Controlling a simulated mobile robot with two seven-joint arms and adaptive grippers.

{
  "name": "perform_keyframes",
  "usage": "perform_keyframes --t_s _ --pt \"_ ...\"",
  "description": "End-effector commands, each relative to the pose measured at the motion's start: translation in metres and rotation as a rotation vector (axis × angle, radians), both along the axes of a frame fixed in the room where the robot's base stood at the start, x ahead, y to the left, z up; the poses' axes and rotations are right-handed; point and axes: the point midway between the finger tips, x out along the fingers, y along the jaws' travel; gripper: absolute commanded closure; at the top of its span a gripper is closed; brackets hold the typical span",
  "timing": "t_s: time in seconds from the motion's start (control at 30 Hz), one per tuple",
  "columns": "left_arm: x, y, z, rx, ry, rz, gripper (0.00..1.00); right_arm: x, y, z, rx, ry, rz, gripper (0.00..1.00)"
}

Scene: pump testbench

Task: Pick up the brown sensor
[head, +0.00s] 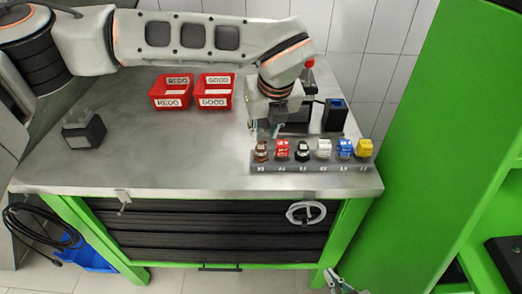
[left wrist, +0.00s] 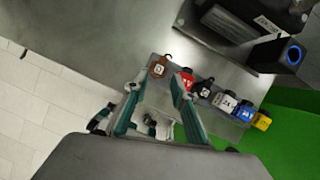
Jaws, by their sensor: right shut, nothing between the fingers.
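The brown sensor (head: 261,153) stands at the left end of a row of coloured sensors on a grey rack (head: 312,167) near the front right of the bench. In the left wrist view the brown sensor (left wrist: 158,68) shows just beyond the gap between the fingers. My left gripper (head: 265,129) is above and behind the brown sensor, partly hidden by its own wrist. In the left wrist view its fingers (left wrist: 158,90) are spread, with nothing held. My right gripper (head: 343,284) is shut and empty at the bottom edge, below the bench front.
Red, black, white, blue and yellow sensors stand to the right of the brown one. Two red bins (head: 213,101) are at the back. A black device (head: 335,115) stands behind the rack. A dark block (head: 84,130) sits on the left. The bench middle is clear.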

Motion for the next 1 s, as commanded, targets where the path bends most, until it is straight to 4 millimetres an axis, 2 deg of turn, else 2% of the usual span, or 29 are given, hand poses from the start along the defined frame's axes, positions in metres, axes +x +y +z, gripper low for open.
perform_keyframes --t_s 0.27,0.5,0.63,0.87,0.93,1.0 --pt "0.009 0.003 -0.027 0.0 0.004 -0.001 0.74 0.0 0.0 0.006 0.0 0.001 0.0 1.0" --pt "0.019 0.007 -0.059 -0.001 0.006 -0.001 0.74 -0.001 0.0 0.014 0.0 0.001 0.0 1.0" --pt "0.023 0.007 -0.067 -0.001 0.005 -0.003 0.74 -0.001 0.0 0.015 0.0 0.001 0.0 1.0" --pt "0.023 0.007 -0.069 -0.001 0.004 -0.004 0.74 -0.001 0.0 0.015 0.0 0.001 0.0 1.0" --pt "0.023 0.007 -0.069 -0.001 0.004 -0.004 0.93 -0.001 0.0 0.015 0.0 0.001 0.0 1.0" --pt "0.023 0.007 -0.068 -0.001 0.004 -0.004 0.94 0.0 0.0 0.015 0.0 0.001 -0.001 1.0"
